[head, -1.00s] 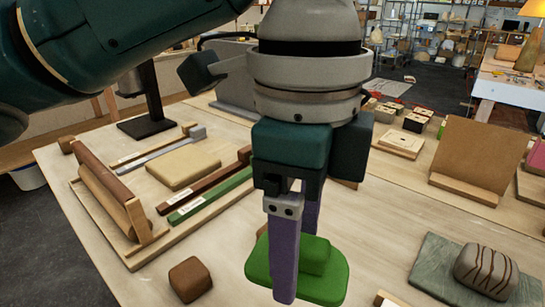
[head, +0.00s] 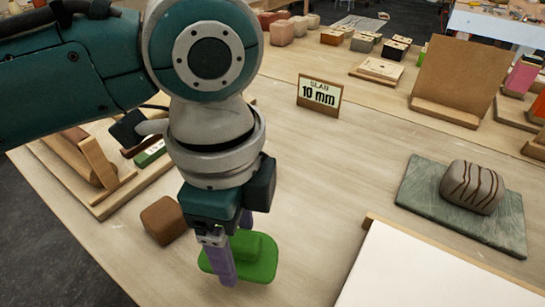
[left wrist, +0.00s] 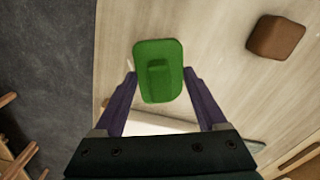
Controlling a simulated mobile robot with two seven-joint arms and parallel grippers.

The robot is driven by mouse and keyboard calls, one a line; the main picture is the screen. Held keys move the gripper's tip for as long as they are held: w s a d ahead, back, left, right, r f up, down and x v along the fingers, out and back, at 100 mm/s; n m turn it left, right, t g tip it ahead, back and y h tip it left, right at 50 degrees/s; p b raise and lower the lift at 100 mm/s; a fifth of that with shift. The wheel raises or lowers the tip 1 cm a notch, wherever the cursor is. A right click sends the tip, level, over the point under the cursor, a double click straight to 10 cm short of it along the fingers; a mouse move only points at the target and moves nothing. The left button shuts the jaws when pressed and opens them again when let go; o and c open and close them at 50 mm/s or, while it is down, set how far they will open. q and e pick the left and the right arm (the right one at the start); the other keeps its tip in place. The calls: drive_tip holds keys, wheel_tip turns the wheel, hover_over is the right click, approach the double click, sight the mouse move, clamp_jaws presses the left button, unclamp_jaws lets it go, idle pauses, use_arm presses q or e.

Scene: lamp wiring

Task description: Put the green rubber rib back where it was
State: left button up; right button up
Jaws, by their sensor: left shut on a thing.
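The green rubber rib (head: 262,262) is a rounded flat green piece with a raised block on top. My left gripper (head: 238,246) points down over the table, its two purple fingers on opposite sides of the rib, shut on it. In the left wrist view the rib (left wrist: 158,52) shows nearly whole between the fingertips of my left gripper (left wrist: 160,82). I cannot tell whether the rib touches the table or hangs just above it. My right gripper is not in view.
A brown block (head: 163,220) sits left of the rib. A wooden tray (head: 108,207) with tools is partly hidden behind my arm. A "SLAB 10 mm" sign (head: 319,95) stands farther back. A white board (head: 425,275) and a grey slab (head: 415,185) bearing a striped lump (head: 472,187) lie right.

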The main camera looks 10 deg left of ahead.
sight(240, 259)
use_arm(q)
drive_tip(key=shift+f+b, duration=0.45)
drive_tip(key=shift+f, duration=1.85)
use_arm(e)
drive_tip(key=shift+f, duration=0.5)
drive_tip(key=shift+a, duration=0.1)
